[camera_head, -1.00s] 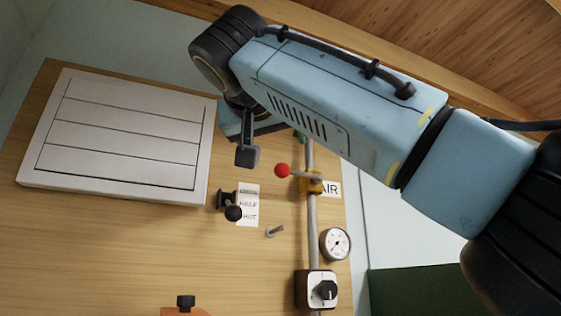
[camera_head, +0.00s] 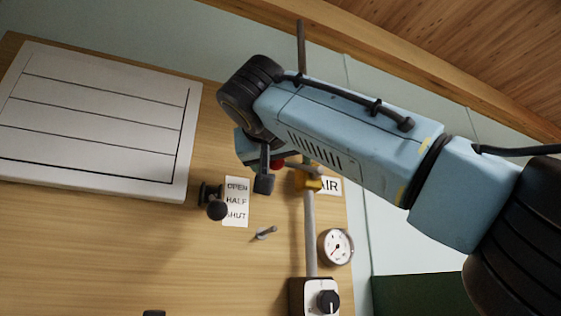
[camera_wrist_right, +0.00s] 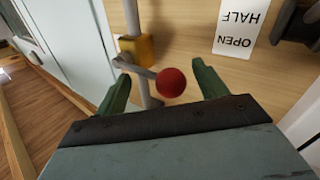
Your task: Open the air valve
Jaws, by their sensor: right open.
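The air valve is a brass-yellow body (camera_head: 308,181) on a vertical grey pipe, beside a label reading AIR (camera_head: 331,186). Its grey lever ends in a red ball knob (camera_head: 278,165), partly hidden behind my right gripper (camera_head: 271,174) in the head view. In the right wrist view the red knob (camera_wrist_right: 171,82) shows between the two green fingers of my right gripper (camera_wrist_right: 163,76), with a gap on each side. The lever (camera_wrist_right: 138,68) runs from the knob to the yellow body (camera_wrist_right: 136,48). The right gripper is open. My left gripper is not in view.
A white slatted panel (camera_head: 95,125) is on the wooden board at left. A black knob (camera_head: 217,209) stands beside an OPEN, HALF, SHUT label (camera_head: 236,201). A small peg (camera_head: 266,233), a gauge (camera_head: 335,247) and a rotary dial box (camera_head: 327,300) are lower down.

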